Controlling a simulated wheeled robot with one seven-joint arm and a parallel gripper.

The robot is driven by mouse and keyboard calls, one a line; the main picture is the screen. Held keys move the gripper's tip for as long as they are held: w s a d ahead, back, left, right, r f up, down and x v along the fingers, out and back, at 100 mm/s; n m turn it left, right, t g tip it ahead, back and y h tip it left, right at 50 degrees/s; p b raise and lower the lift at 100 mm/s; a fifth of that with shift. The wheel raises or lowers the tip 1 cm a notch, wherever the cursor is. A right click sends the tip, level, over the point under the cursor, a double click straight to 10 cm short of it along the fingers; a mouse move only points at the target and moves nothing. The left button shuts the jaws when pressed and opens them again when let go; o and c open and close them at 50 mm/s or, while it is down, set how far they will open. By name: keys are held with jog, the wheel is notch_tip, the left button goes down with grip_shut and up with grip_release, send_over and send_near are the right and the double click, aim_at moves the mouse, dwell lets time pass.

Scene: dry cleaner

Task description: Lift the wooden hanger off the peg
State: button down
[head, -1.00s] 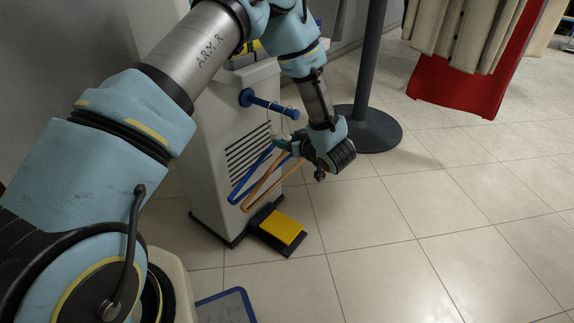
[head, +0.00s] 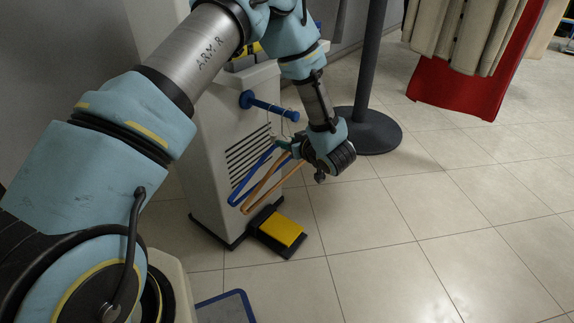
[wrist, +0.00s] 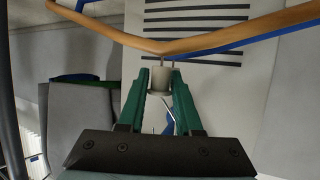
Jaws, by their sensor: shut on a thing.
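The wooden hanger (head: 273,189) hangs at the blue peg (head: 268,105) on the pale machine, beside a blue hanger (head: 236,189). Thin wire hooks show near the peg's outer end; I cannot tell whether the wooden hanger's hook still rests on it. My gripper (head: 283,142) is at the top of the hangers, just below the peg. In the wrist view, the green fingers of my gripper (wrist: 160,82) are shut on a small pale grey piece at the hanger's neck. The wooden hanger (wrist: 235,30) spans the top of that view, with the blue hanger (wrist: 85,19) behind it.
The pale machine (head: 215,170) has dark vent slots and a yellow pedal (head: 282,228) at its foot. A dark post with a round base (head: 375,132) stands behind my arm. Hanging garments and red cloth (head: 460,90) are at upper right. The tiled floor at right is clear.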

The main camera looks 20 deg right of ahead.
aim_at(289, 140)
dwell(0.3)
jog(key=shift+r, duration=0.5)
jog(key=r, duration=0.1)
jog(key=r+p, duration=0.1)
jog(key=shift+s+d+r, duration=0.15)
jog(key=shift+s+r, duration=0.2)
jog(key=shift+r, duration=0.05)
jog(key=s+d+p, duration=0.1)
jog(key=s+p, duration=0.1)
jog(key=s, duration=1.5)
jog(key=shift+d+f, duration=0.15)
jog(key=shift+d, duration=0.25)
jog(key=shift+s, duration=0.1)
